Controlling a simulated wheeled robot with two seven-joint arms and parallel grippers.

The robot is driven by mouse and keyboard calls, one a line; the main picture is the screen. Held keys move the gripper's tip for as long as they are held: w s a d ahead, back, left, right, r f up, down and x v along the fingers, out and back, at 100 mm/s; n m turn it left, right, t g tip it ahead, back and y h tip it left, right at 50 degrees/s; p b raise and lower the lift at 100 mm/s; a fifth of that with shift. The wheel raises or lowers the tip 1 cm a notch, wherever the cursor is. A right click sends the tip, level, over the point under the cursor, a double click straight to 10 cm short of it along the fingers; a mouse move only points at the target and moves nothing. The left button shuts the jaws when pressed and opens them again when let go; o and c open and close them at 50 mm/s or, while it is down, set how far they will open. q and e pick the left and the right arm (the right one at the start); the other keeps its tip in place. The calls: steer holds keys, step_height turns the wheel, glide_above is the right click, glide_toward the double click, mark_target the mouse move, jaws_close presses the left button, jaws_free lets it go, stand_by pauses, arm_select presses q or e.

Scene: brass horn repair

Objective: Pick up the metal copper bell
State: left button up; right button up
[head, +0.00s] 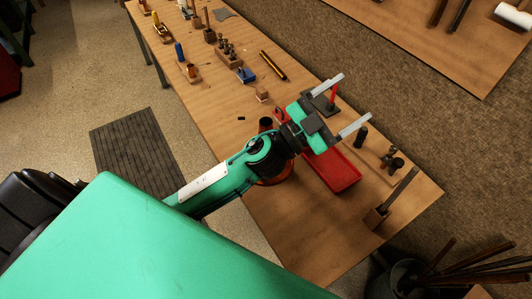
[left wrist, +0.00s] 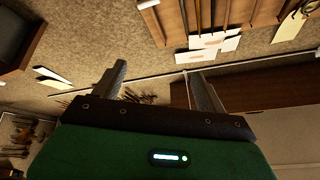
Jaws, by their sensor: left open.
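My left gripper (head: 354,97) is open and empty, reaching over the wooden workbench from the left. Its two grey fingers are spread wide apart. In the left wrist view, the open fingers (left wrist: 155,68) point away toward a wall and floor, with nothing between them. A copper-coloured rounded object (head: 276,178), possibly the metal copper bell, shows partly beneath my left arm on the bench. Most of it is hidden by the arm, so its shape is unclear. The gripper is beyond it and apart from it. The bell is not seen in the left wrist view.
A red tray (head: 337,172) lies beside the arm on the workbench (head: 300,235). A wooden block with a tall handle (head: 391,200) stands near the bench's end. Small tools, including a blue block (head: 245,75) and a yellow-black rod (head: 272,65), are spread along the far part.

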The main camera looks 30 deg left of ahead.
arm_select(q)
steer(key=s+d+m+g+h, duration=0.2)
steer(key=d+m+g+h, duration=0.3)
steer(key=m+g, duration=0.25)
steer(key=m+g+y, duration=0.4)
steer(key=g+y, duration=0.6)
steer(key=y, duration=1.1)
glide_toward(267, 122)
steer(key=shift+s+d+f+n, duration=0.1)
steer(key=shift+s+f+n, duration=0.15)
steer(key=shift+f, duration=0.2)
steer(key=f+p, duration=0.1)
steer(key=f, duration=0.1)
steer(key=f+p, duration=0.1)
steer(key=f, duration=0.2)
steer(key=a+f+p, duration=0.1)
steer(key=f, duration=0.2)
steer(key=shift+w+f, duration=0.1)
steer(key=shift+w, duration=0.3)
steer(key=shift+f, duration=0.15)
steer(key=f+p, duration=0.3)
steer(key=f, duration=0.1)
steer(key=shift+w+a, duration=0.15)
steer(key=shift+a, duration=0.2)
steer(key=shift+f, duration=0.45)
steer(key=shift+w, duration=0.1)
